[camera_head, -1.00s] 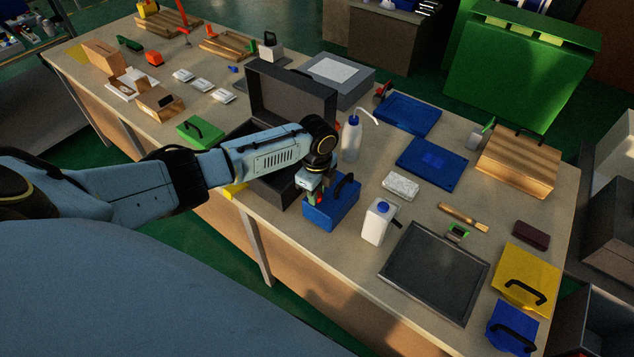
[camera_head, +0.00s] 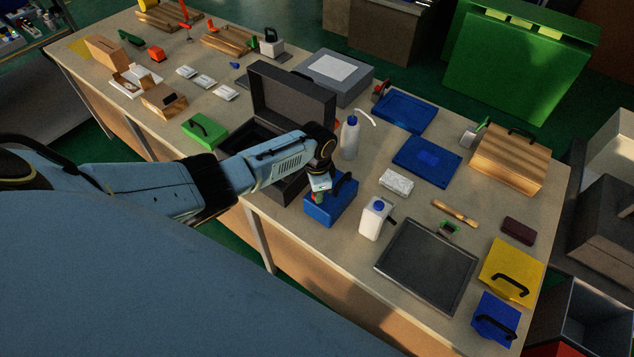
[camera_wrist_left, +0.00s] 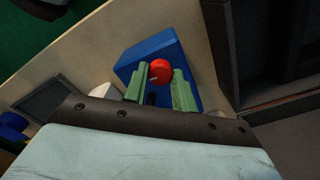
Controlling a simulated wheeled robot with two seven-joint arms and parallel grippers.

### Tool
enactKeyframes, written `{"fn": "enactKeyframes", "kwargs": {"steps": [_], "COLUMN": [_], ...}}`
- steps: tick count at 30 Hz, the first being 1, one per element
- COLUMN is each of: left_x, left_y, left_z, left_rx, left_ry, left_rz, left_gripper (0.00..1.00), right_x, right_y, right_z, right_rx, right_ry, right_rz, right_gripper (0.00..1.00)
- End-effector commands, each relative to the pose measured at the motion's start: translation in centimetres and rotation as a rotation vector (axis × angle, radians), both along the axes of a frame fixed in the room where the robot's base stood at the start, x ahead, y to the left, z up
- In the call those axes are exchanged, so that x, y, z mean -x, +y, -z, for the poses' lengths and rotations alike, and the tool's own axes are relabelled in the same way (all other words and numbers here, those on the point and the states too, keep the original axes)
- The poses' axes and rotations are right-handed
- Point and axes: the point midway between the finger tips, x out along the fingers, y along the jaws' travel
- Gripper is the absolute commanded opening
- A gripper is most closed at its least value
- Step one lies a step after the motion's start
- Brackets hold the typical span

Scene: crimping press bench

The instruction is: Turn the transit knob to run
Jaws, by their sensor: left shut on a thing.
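A blue box (camera_head: 341,204) with a black handle stands near the front edge of the bench. In the left wrist view the same blue box (camera_wrist_left: 128,66) carries a round red knob (camera_wrist_left: 160,71) with a small pale mark on it. My left gripper (camera_head: 317,197) is down at the box's near left side. In the left wrist view its green fingers (camera_wrist_left: 161,77) sit on either side of the red knob, shut on it. The knob is mostly hidden in the head view, and I cannot read any labels by it. My right gripper does not show.
An open dark case (camera_head: 291,95) stands just left and behind the blue box. A white jug (camera_head: 372,221) is close on its right, and a squeeze bottle (camera_head: 349,140) stands behind. A dark framed tray (camera_head: 425,266) lies further right.

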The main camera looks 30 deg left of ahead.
Motion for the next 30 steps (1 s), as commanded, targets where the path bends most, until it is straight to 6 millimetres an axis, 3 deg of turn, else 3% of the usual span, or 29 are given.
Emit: {"fn": "enactKeyframes", "kwargs": {"steps": [23,24,28,30], "left_x": [-0.06,-0.06,-0.06,-0.05], "left_y": [-0.03,-0.03,-0.03,-0.02], "left_z": [-0.03,-0.04,-0.04,-0.03], "left_rx": [0.001,0.001,0.001,0.001], "left_ry": [-0.001,-0.001,-0.001,-0.001], "left_rz": [-0.1,-0.1,-0.1,-0.099], "left_gripper": [0.04,0.3,0.47,0.49], "right_x": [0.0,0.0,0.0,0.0], "right_y": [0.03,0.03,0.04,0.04], "right_z": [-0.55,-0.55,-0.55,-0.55], "right_rx": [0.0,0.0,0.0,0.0], "right_ry": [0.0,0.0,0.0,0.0], "right_rz": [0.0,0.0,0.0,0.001], "right_gripper": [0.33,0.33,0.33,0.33]}}
